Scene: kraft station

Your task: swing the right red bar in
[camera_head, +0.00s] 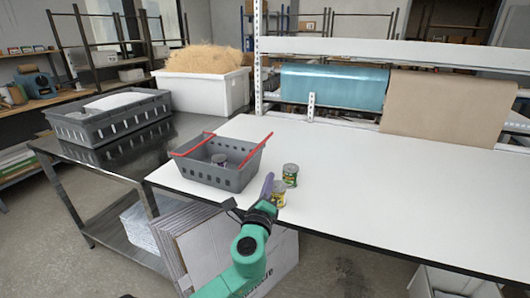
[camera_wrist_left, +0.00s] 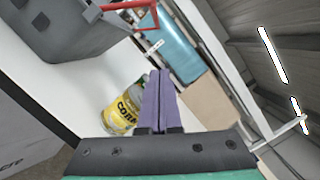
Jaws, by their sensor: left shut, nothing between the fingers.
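A grey crate (camera_head: 222,180) with slotted walls stands at the left end of the white table. Its right red bar (camera_head: 256,150) runs along or just above the right rim. Its left red bar (camera_head: 190,146) lies along the left rim. A can (camera_head: 219,160) is inside the crate. My left gripper (camera_head: 268,180) is shut and empty, just right of the crate, apart from the right bar. In the left wrist view, the purple fingers (camera_wrist_left: 158,78) are together; the crate (camera_wrist_left: 75,25) and a red bar (camera_wrist_left: 126,5) are at upper left. My right gripper is not in view.
Two cans, a green-labelled one (camera_head: 290,174) and a yellow-labelled one (camera_head: 279,192), stand close beside my left gripper. Another grey crate (camera_head: 75,125) and a white bin (camera_head: 205,95) stand at left. The white table (camera_head: 400,190) is clear at right.

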